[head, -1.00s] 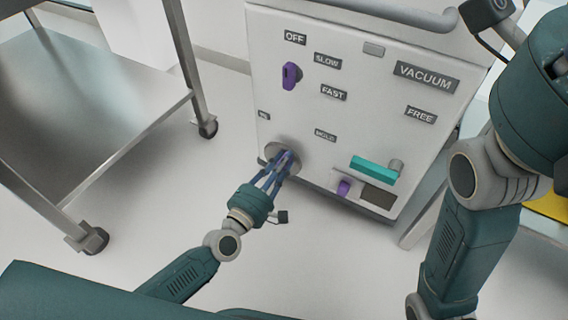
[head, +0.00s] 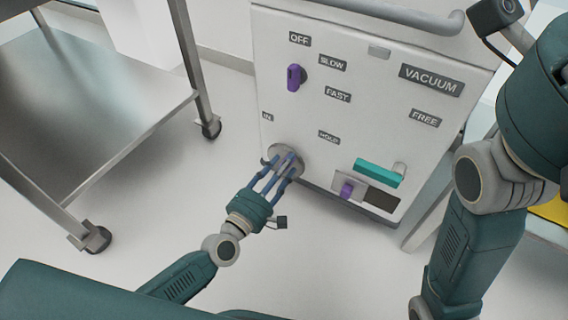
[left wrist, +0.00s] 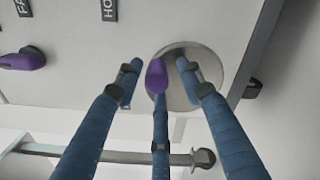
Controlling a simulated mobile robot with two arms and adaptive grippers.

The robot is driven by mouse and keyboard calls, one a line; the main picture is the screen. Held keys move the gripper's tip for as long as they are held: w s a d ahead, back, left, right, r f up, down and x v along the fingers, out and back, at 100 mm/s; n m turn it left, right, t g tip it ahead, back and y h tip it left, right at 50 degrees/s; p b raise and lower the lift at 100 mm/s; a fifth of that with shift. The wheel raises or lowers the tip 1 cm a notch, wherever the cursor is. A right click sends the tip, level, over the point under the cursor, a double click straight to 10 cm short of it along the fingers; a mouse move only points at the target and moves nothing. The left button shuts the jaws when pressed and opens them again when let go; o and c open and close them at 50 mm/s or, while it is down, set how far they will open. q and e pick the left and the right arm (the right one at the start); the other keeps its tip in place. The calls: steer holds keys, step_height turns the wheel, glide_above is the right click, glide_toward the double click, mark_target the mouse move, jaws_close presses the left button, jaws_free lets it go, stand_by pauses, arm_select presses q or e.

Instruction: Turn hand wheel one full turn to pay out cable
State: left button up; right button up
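The hand wheel is a round grey metal disc (head: 273,153) low on the front of the white machine, left of the HOLD label. In the left wrist view the disc (left wrist: 207,62) carries a purple knob (left wrist: 156,74). My left gripper (head: 287,158) has three blue fingers pointing at the disc. In the left wrist view its fingers (left wrist: 158,72) are spread, two either side of the knob and one below it. Gaps show beside the knob; whether the lower finger touches it I cannot tell. My right arm is at the right; its gripper is out of view.
The white machine (head: 350,60) has a purple selector (head: 294,77) by OFF, a teal handle (head: 380,173) and a small purple knob (head: 347,190). A steel trolley (head: 100,120) stands at the left. Floor (head: 175,180) between them is clear.

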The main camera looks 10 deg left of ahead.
arm_select(q)
steer(key=v, duration=1.1)
